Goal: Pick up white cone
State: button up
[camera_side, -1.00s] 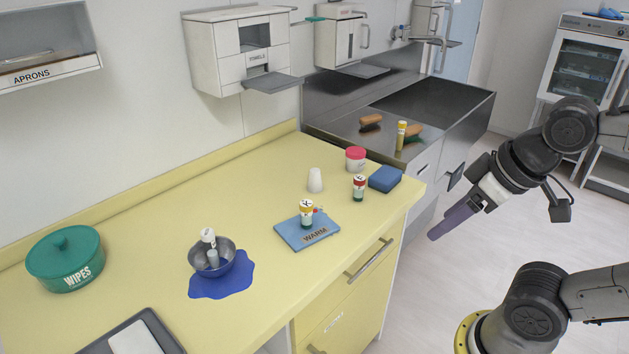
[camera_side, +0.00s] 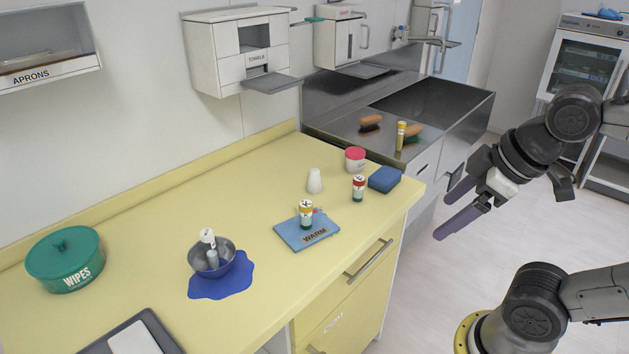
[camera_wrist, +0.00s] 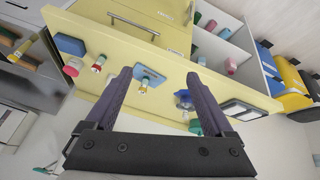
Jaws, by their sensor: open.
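The white cone (camera_side: 314,181) stands upright on the yellow counter in the side view, between the pink-lidded jar and the blue warm pad. In the wrist view I cannot clearly make the cone out; the left finger may cover part of it. My gripper (camera_side: 456,208) is open and empty, in the air off the counter's right end and well apart from the cone. In the wrist view both dark purple fingers of my gripper (camera_wrist: 160,76) are spread, with the counter beyond them.
The pink-lidded jar (camera_side: 355,159), a red-capped vial (camera_side: 359,188) and a blue block (camera_side: 385,178) stand right of the cone. A vial (camera_side: 306,214) is on the blue pad (camera_side: 293,235). Left are a metal bowl (camera_side: 232,270) and green wipes tub (camera_side: 62,285). A sink (camera_side: 455,100) lies behind.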

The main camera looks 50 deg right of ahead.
jog(key=w+d+r+n+g+h, duration=0.1)
jog(key=w+d+r+n, duration=0.1)
jog(key=w+r+n, duration=0.55)
jog(key=w+d+r+n+h, duration=0.25)
jog(key=w+r+n, duration=0.2)
jog(key=w, duration=0.55)
jog(key=n+g, duration=0.4)
send_over(312, 172)
jog(key=s+a, duration=0.1)
jog(key=a, duration=0.2)
notch_tip(312, 172, down, 18)
jog(key=shift+h, duration=0.35)
jog(key=x, duration=0.7)
jog(key=shift+s+f, duration=0.15)
jog(key=shift+f, duration=0.2)
jog(key=shift+w+a+x, duration=0.1)
jog(key=shift+x, duration=0.9)
jog(key=shift+w+a+x, duration=0.1)
jog(key=shift+w+x, duration=0.05)
jog(key=shift+x, duration=0.85)
jog(key=shift+w+a+x, duration=0.1)
jog(key=shift+x, duration=0.85)
jog(key=shift+f, duration=0.1)
grip_shut()
